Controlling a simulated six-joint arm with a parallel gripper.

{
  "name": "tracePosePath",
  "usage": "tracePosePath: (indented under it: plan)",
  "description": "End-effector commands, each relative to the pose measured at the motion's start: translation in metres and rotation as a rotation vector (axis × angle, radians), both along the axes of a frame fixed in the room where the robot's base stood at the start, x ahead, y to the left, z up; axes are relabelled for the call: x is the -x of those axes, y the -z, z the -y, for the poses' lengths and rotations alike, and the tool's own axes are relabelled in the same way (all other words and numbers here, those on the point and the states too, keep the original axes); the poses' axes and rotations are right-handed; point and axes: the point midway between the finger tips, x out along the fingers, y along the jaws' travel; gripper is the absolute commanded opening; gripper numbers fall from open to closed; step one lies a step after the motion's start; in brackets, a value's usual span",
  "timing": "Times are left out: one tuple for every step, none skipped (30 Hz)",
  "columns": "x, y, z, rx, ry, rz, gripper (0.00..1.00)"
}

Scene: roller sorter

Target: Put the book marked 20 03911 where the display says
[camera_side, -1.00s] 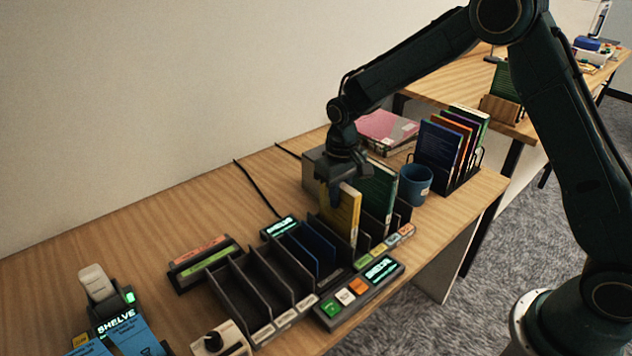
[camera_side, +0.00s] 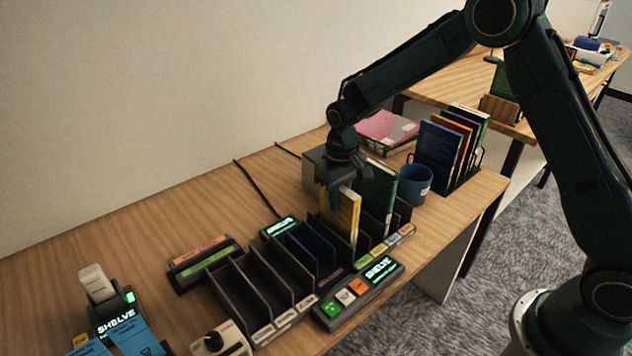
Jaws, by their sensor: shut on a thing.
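A yellow book (camera_side: 343,216) stands upright in a slot of the dark divider rack, between dividers. My gripper (camera_side: 340,186) is over its top edge and shut on it. The mark on the book is too small to read. A green book (camera_side: 377,186) stands just behind it to the right in the same rack. A second small lit display (camera_side: 284,226) stands behind the rack.
Empty dark slots (camera_side: 262,284) lie to the left of the blue dividers (camera_side: 318,246). A blue mug (camera_side: 415,183) and a holder of several books (camera_side: 449,150) stand at the right. A pink book (camera_side: 387,127) lies behind. The table's left rear is clear.

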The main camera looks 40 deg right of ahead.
Motion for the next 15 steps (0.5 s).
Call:
tracePosePath:
  plan:
    - [0.0000,0.0006,0.0000,0.000,0.000,0.000,0.00]
    - [0.0000,0.0010,0.0000,0.000,0.000,0.000,0.00]
    - [0.0000,0.0016,0.0000,0.000,0.000,0.000,0.00]
    - [0.0000,0.0020,0.0000,0.000,0.000,0.000,0.00]
    - [0.0000,0.0024,0.0000,0.000,0.000,0.000,0.00]
    - [0.0000,0.0030,0.0000,0.000,0.000,0.000,0.00]
    - [0.0000,0.0034,0.0000,0.000,0.000,0.000,0.00]
    - [-0.0001,0.0035,0.0000,0.000,0.000,0.000,0.22]
    - [-0.0001,0.0033,0.0000,0.000,0.000,0.001,0.29]
    - [-0.0001,0.0033,0.0000,0.000,0.000,0.001,0.35]
    - [-0.0001,0.0033,0.0000,0.000,0.000,0.001,0.41]
    - [-0.0001,0.0034,0.0000,0.000,0.000,0.001,0.45]
    - [-0.0001,0.0034,0.0000,0.000,0.000,0.001,0.45]
    - [-0.0001,0.0034,0.0000,0.000,0.000,0.001,0.45]
    - [-0.0001,0.0034,0.0000,0.000,0.000,0.000,0.45]
